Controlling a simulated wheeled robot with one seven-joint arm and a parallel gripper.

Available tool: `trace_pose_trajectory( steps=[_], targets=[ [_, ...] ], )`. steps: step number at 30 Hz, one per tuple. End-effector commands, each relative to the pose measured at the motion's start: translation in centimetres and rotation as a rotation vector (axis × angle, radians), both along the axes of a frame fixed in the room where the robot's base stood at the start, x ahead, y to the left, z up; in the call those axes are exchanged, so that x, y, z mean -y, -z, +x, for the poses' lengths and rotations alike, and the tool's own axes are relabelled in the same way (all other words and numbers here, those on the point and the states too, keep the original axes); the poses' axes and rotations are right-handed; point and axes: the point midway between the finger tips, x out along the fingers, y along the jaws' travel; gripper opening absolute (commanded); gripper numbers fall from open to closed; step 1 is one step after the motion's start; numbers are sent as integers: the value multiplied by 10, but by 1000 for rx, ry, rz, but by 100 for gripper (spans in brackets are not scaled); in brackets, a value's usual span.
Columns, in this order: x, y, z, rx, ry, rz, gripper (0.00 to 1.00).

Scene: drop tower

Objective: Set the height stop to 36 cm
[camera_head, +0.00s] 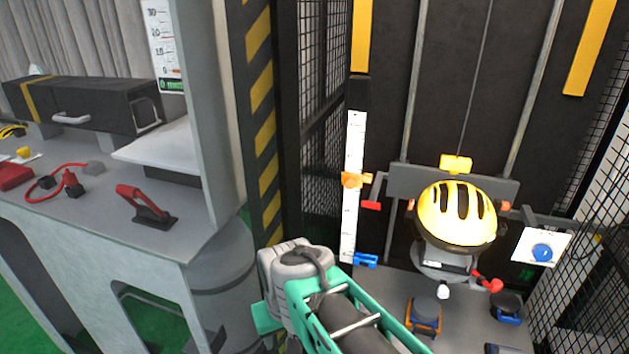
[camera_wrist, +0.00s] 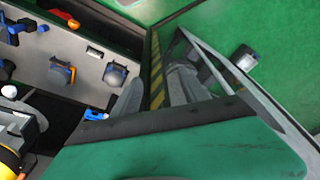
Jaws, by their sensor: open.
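The height stop looks to be the orange clamp (camera_head: 355,180) on the upright white scale (camera_head: 350,225) at the left of the tower, roughly mid-scale. The scale's numbers are too small to read. A red piece (camera_head: 371,205) sits just right of and below the clamp. My gripper (camera_wrist: 157,90) is open and empty in the wrist view, over the floor and a yellow-black striped edge. In the head view my arm hides its fingers, below and left of the scale and apart from the clamp. The clamp is not identifiable in the wrist view.
A yellow helmet (camera_head: 457,212) sits on the carriage right of the scale. A blue clamp (camera_head: 365,261) is at the scale's foot. A striped post (camera_head: 262,110) and mesh (camera_head: 323,110) stand left of it. A bench with a red-handled lever (camera_head: 146,205) is at left.

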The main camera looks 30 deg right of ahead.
Motion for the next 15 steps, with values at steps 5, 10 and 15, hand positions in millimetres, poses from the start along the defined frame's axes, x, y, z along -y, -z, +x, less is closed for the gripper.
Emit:
trace_pose_trajectory(
  steps=[5, 10, 15],
  targets=[
    [87, 69, -36, -212, 344, 119, 51],
    [160, 148, -26, -171, 587, 348, 51],
    [256, 168, 81, 326, 781, 569, 51]
  ],
)
